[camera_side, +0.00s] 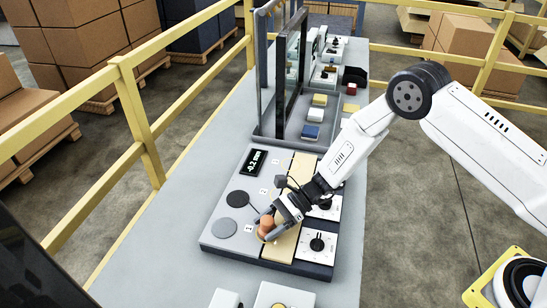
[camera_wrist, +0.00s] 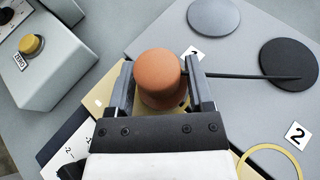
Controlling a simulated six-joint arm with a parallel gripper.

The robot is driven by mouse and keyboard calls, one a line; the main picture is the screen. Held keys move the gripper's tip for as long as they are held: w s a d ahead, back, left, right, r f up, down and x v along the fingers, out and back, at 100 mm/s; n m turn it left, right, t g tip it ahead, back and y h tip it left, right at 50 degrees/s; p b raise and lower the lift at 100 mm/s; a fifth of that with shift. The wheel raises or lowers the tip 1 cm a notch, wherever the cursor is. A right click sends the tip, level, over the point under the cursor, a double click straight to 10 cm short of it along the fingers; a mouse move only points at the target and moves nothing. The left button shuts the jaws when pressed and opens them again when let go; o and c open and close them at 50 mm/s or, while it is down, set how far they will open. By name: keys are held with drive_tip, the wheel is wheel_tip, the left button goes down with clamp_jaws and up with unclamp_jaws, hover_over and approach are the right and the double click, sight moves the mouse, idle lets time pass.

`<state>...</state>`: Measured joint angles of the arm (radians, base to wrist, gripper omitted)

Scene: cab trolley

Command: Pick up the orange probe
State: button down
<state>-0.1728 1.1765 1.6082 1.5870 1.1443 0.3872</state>
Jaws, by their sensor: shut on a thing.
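The orange probe (camera_wrist: 160,76), a rounded cylinder, sits between the two dark fingers of my gripper (camera_wrist: 160,84) in the wrist view. The fingers are shut on it, one on each side. A thin dark rod or cable (camera_wrist: 245,76) runs from beside the right finger across to the black disc. In the side view the probe (camera_side: 266,226) shows at the tip of my gripper (camera_side: 272,222), over the pale strip of the grey panel. The side view does not show clearly whether its underside touches the panel.
The grey panel (camera_side: 225,190) carries a black disc (camera_side: 237,199), a grey disc (camera_side: 224,228), a display (camera_side: 252,162) and dials (camera_side: 317,243). A grey box with a yellow button (camera_wrist: 31,45) stands close by. A framed screen (camera_side: 290,75) stands behind. Yellow railings (camera_side: 140,115) border the bench.

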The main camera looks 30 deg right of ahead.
drive_tip(key=shift+r, duration=0.55)
drive_tip(key=s+d+r, duration=0.2)
drive_tip(key=s+r, duration=0.3)
drive_tip(key=s, duration=0.1)
drive_tip(key=s+d+r, duration=0.3)
drive_tip(key=s+r, duration=0.3)
drive_tip(key=shift+s+d+r, duration=0.3)
drive_tip(key=shift+s, duration=0.1)
